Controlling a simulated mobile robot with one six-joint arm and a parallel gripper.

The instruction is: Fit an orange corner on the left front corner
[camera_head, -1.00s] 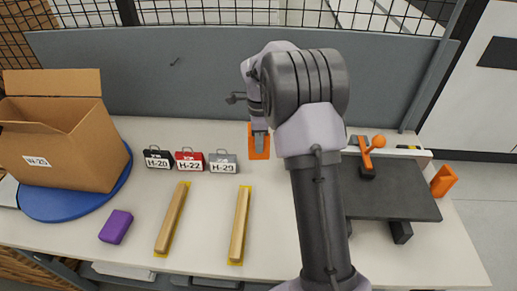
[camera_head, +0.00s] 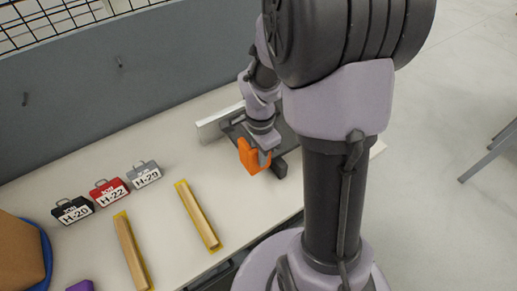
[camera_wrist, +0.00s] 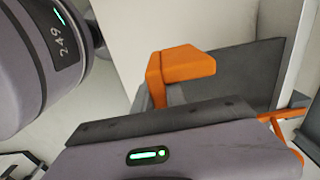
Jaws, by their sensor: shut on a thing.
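My gripper (camera_head: 264,157) is shut on an orange corner (camera_head: 251,157) and holds it at the left front part of the dark board (camera_head: 231,130). In the wrist view the orange corner (camera_wrist: 182,66) looks like a bent, L-shaped piece in front of the dark grey board (camera_wrist: 255,72). I cannot tell whether the corner touches the board. My arm hides most of the board and its right side in the head view. The fingertips are mostly hidden behind the gripper body in the wrist view.
Black (camera_head: 73,210), red (camera_head: 110,191) and grey (camera_head: 145,174) labelled cases stand on the table to the left. Two wooden strips (camera_head: 200,215) lie on yellow bases. A pale rail (camera_head: 219,122) runs behind the board. Orange parts (camera_wrist: 284,121) show at right in the wrist view.

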